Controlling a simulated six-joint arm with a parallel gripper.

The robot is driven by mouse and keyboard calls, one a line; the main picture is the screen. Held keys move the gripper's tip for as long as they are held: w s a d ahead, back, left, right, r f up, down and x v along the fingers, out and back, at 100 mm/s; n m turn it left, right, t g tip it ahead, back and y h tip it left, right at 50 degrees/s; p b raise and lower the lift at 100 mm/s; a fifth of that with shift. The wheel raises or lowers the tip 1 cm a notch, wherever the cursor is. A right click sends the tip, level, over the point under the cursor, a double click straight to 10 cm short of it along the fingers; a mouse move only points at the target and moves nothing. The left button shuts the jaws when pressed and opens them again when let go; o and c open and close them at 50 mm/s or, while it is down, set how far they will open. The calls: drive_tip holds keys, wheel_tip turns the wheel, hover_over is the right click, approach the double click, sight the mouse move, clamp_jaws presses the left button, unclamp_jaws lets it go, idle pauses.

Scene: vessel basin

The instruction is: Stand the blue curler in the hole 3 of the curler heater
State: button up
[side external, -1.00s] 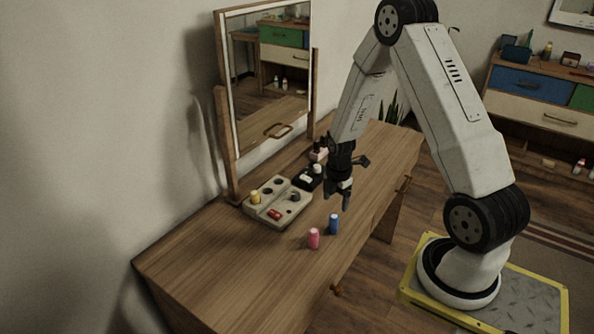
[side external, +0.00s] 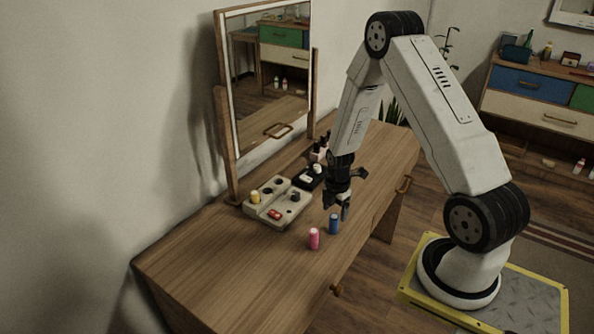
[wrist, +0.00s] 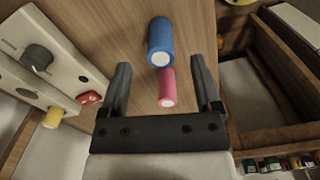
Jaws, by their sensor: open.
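The blue curler (side external: 334,224) stands upright on the wooden tabletop near its front edge; it also shows in the wrist view (wrist: 160,42). My gripper (side external: 338,208) is open and empty, just above the blue curler. In the wrist view my gripper (wrist: 162,82) has a finger on each side, with the blue curler beyond the fingertips, roughly centred. The curler heater (side external: 266,221) is a beige block with dark holes, left of my gripper; part of it shows in the wrist view (wrist: 62,68). Its hole numbers are not readable.
A pink curler (side external: 314,239) stands close beside the blue one, and shows between my fingers in the wrist view (wrist: 168,90). A yellow curler (side external: 255,197) stands in the heater. A black box (side external: 309,178) and mirror (side external: 232,150) are behind. The tabletop's near left is clear.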

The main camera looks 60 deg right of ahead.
sight(335, 216)
drive_tip(key=shift+f, duration=2)
clamp_jaws()
drive_tip(key=shift+r, duration=0.25)
drive_tip(key=shift+r, duration=0.8)
drive_tip(key=s+a+r, duration=0.2)
drive_tip(key=s+r, duration=0.3)
drive_tip(key=s, duration=0.1)
drive_tip(key=s+a+r, duration=0.3)
drive_tip(key=s+r, duration=0.3)
drive_tip(key=s, duration=0.1)
drive_tip(key=shift+a, duration=0.3)
